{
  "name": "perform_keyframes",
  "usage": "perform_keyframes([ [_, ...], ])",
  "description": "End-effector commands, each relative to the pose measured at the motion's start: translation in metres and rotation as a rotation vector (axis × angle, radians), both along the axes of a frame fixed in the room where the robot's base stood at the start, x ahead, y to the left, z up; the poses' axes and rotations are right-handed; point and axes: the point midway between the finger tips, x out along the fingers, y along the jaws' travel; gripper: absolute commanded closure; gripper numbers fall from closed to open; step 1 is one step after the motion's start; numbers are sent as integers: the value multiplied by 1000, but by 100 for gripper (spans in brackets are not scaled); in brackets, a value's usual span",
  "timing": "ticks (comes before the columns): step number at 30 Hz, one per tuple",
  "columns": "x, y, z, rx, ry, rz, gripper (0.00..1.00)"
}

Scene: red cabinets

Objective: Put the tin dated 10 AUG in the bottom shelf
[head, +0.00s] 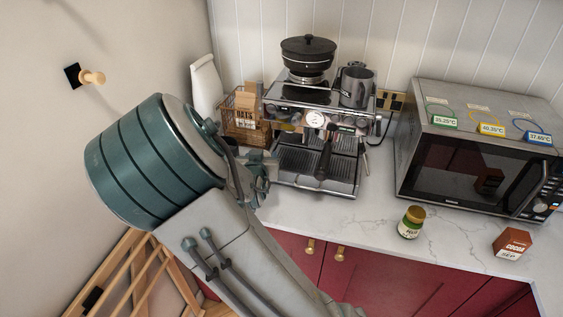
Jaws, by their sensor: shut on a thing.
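My gripper is not visible; my teal and grey arm fills the left and lower middle of the head view, and its far end runs out at the bottom edge. I cannot see a tin dated 10 AUG. A small red-brown cocoa tin (512,243) stands on the counter at the right, with a label that reads SEP; any day number is too small to read. The bottom shelf is not visible; red cabinet fronts (420,282) with brass knobs show under the counter.
A green-labelled jar with a gold lid (411,222) stands near the counter's front edge. A microwave (470,165) with coloured temperature tags stands behind it. A coffee machine (318,150) and a wicker basket (241,127) are further left. White marble counter (340,218) is clear between them.

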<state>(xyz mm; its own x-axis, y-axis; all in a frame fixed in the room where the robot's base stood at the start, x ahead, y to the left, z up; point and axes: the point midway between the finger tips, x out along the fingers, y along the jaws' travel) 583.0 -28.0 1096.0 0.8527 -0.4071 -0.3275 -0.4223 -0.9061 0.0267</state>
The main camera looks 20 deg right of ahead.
Motion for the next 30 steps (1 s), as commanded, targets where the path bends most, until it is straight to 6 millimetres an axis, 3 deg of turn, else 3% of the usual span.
perform_keyframes([
  [1, 7, -7, -12, -3, -5, -40, 82],
  [9, 25, -30, -21, 23, -1, -181, 82],
  [13, 28, -33, -31, 27, 4, -198, 82],
  [19, 28, -34, -67, 27, 6, -200, 82],
  [30, 27, -33, -109, 28, 4, -199, 82],
])
